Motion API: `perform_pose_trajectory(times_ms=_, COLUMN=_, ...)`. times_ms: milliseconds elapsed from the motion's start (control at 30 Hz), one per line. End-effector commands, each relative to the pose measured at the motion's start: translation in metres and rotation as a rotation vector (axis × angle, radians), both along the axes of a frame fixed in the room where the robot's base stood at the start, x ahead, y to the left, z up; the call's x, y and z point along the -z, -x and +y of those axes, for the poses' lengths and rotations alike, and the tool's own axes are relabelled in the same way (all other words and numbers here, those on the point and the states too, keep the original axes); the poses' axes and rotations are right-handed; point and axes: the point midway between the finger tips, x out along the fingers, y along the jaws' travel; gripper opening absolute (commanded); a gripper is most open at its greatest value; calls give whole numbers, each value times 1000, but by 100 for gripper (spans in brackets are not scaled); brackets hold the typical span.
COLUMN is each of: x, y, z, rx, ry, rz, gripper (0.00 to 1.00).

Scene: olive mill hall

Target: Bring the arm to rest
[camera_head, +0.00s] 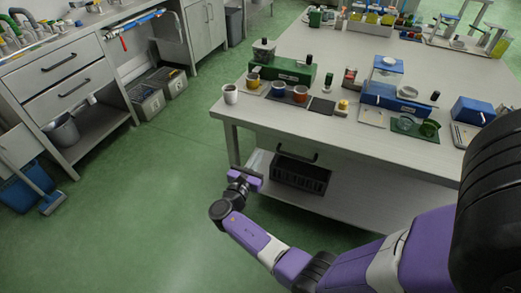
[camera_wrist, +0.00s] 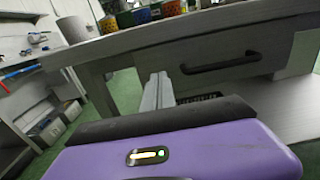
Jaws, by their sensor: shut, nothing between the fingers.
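My arm, purple and black, reaches from the lower right of the head view toward the near left corner of the table. My gripper (camera_head: 246,178) is in front of the table, below its top, and appears apart from it. In the wrist view, the grey fingers of my gripper (camera_wrist: 157,92) stand close together and hold nothing. A drawer with a dark handle (camera_wrist: 220,63) is beyond them. The exact gap between my fingers and the table front cannot be told.
The table (camera_head: 236,113) carries a white cup (camera_head: 230,94) near its left corner, bowls, a green box (camera_head: 290,72) and blue devices. A black crate (camera_head: 300,173) sits on its lower shelf. Drawer cabinets (camera_head: 60,70) stand at left, with a broom (camera_head: 48,195). Green floor (camera_head: 150,210) between is clear.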

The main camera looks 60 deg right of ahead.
Motion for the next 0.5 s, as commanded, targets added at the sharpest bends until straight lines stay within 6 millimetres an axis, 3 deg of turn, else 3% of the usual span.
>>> perform_pose_trajectory(times_ms=200, x=0, y=0, z=41, rx=-7, ry=0, rz=2, gripper=0)
perform_pose_trajectory(times_ms=500, x=0, y=1, z=63, rx=-3, ry=0, rz=2, gripper=0)
